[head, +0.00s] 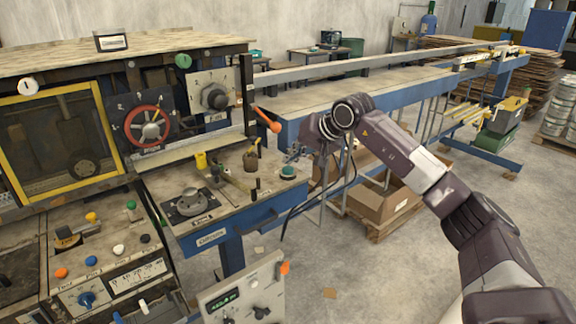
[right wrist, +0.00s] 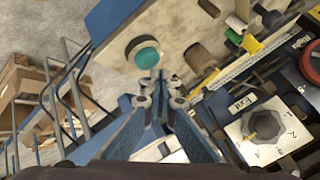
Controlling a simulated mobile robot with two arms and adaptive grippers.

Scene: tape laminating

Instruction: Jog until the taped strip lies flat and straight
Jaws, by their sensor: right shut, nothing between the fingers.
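My right gripper (head: 294,153) is at the worktop's right end, just above and beside the button in the head view. In the right wrist view its fingertips (right wrist: 160,88) are together, empty, and just below the button in the picture. I cannot tell whether they touch the box. I cannot make out a taped strip for certain. My left gripper is in neither view.
A grey selector knob (head: 191,203), small upright tools and a red handwheel (head: 149,126) are left of the button. An orange-tipped lever (head: 267,120) stands close behind. A long blue-framed table (head: 330,95) runs back right. Open cardboard boxes (head: 385,198) lie below my right arm.

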